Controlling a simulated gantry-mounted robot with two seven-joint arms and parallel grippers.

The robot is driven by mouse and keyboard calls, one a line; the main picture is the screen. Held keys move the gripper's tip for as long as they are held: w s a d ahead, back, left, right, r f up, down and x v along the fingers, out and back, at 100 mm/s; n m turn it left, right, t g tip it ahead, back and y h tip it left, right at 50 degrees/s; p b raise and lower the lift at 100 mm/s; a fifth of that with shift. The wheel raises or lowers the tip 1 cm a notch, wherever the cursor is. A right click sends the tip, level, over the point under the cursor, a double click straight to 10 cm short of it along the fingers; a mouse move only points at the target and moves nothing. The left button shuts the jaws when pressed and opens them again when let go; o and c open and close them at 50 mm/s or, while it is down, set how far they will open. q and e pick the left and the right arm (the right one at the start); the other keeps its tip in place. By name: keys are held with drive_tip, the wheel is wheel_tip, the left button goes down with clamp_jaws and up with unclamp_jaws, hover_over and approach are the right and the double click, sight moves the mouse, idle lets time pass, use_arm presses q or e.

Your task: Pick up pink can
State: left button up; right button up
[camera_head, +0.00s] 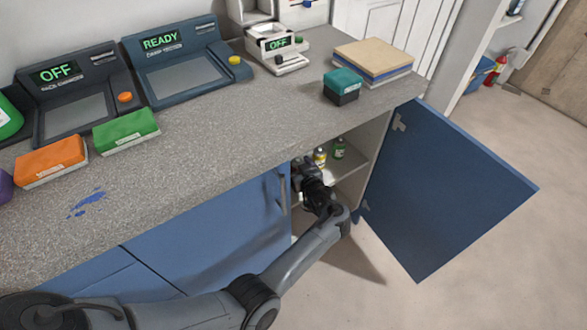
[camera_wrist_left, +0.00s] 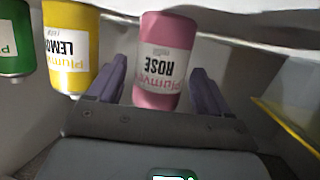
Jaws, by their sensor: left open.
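In the left wrist view, the pink can (camera_wrist_left: 165,60), labelled ROSE, appears upside down between the two purple fingers of my left gripper (camera_wrist_left: 160,78). The fingers stand apart on either side of it, with a visible gap on at least the right side. I cannot tell whether either finger touches it. In the head view my left gripper (camera_head: 305,172) reaches into the open cabinet under the counter. The pink can is hidden there by the gripper and counter. My right gripper is in neither view.
A yellow can (camera_head: 319,157) and a green can (camera_head: 339,149) stand on the cabinet shelf (camera_head: 349,166), close to the gripper. The blue cabinet door (camera_head: 440,190) is swung open at right. The counter (camera_head: 215,125) overhangs the opening and holds machines, sponges and boxes.

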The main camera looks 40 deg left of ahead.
use_arm(q)
drive_tip(key=shift+w+a+r, duration=0.1)
drive_tip(key=shift+w+a, duration=0.15)
drive_tip(key=shift+a, duration=0.1)
drive_tip(key=shift+s+d, duration=0.15)
drive_tip(key=shift+d, duration=0.25)
drive_tip(key=shift+c, duration=0.3)
drive_tip(key=shift+s+d+f, duration=0.15)
drive_tip(key=shift+d+f, duration=0.1)
drive_tip(key=shift+d, duration=0.1)
drive_tip(key=shift+c, duration=1.1)
drive_tip(key=shift+d, duration=0.1)
drive_tip(key=shift+c, duration=2.4)
drive_tip(key=shift+a+r, duration=0.15)
drive_tip(key=shift+a, duration=0.3)
drive_tip(key=c, duration=0.3)
drive_tip(key=shift+d, duration=0.1)
drive_tip(key=shift+c, duration=0.2)
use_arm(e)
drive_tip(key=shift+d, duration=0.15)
